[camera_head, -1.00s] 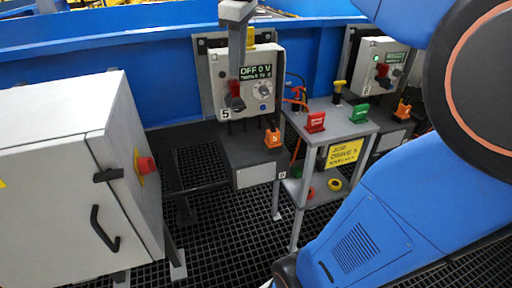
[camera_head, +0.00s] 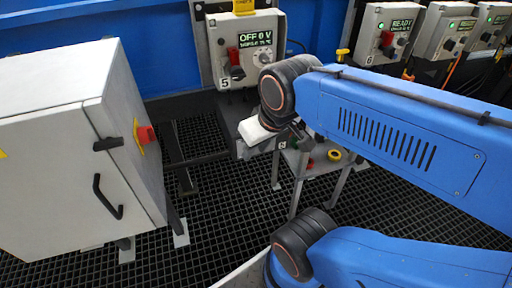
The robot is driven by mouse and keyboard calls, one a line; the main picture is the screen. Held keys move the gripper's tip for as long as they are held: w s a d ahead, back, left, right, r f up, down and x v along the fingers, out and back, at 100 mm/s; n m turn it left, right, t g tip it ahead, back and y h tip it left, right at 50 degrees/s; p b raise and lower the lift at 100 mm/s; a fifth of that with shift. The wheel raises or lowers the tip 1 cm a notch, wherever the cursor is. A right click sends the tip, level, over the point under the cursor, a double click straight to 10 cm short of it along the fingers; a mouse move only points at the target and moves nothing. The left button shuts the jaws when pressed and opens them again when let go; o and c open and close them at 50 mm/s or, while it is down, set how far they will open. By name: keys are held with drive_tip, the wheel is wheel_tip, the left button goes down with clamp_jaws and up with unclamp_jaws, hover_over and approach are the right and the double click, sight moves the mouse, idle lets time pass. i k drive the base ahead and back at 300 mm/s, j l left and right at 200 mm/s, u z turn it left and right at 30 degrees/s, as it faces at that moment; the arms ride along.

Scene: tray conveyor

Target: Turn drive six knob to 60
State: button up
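The drive six box (camera_head: 372,22) is a light grey control box on the back wall at the upper right, marked 6. Its display (camera_head: 403,23) reads READY and a green lamp is lit. A red switch handle (camera_head: 387,40) sits left of its small knob (camera_head: 402,42); the knob's setting is too small to read. My gripper (camera_head: 290,140) is at the end of my arm in the middle of the view, left of and below the drive six box and apart from it. Its fingers are dark and partly hidden, so its opening is unclear.
The drive 5 box (camera_head: 265,25) reads OFF 0 V, with a red handle. A small stand (camera_head: 325,165) stands behind my arm, with a yellow ring (camera_head: 334,155). A grey cabinet (camera_head: 60,150) fills the left. More boxes (camera_head: 450,30) stand right. Grated floor is open centrally.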

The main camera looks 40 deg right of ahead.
sight(402, 42)
drive_tip(key=z, duration=1.75)
